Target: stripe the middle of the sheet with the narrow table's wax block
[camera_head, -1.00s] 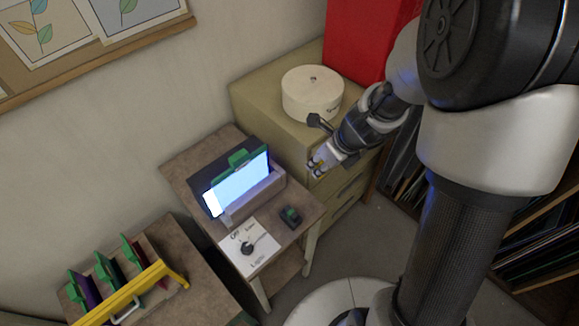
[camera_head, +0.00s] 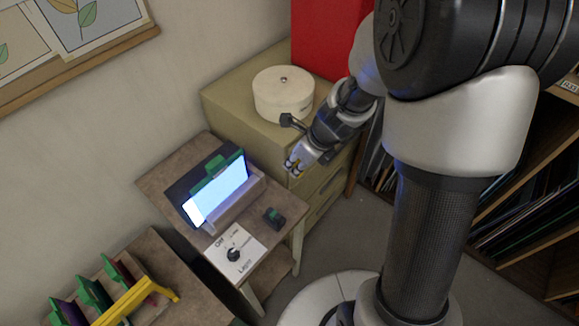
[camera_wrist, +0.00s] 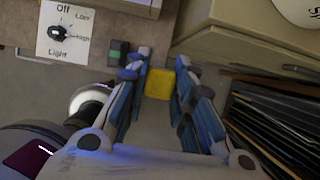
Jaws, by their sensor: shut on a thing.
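My gripper (camera_head: 296,166) is in the air to the right of the small brown table (camera_head: 160,182), in front of the beige cabinet. In the wrist view its fingers (camera_wrist: 160,88) are closed on a small yellow block (camera_wrist: 159,84), which I take to be the wax block. A brightly lit pale sheet (camera_head: 214,195) stands tilted on the table, with a green clip at its top edge and a grey ledge along its foot. The gripper and block are clear of the sheet. I see no clear stripe on it.
A small dark-and-green block (camera_head: 274,217) lies near the table's front edge. A white light-switch card (camera_head: 247,242) with a black knob lies beside it. Green-clipped panels and a yellow-handled rack (camera_head: 137,297) stand lower left. A white drum (camera_head: 283,97) sits on the cabinet (camera_head: 222,103).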

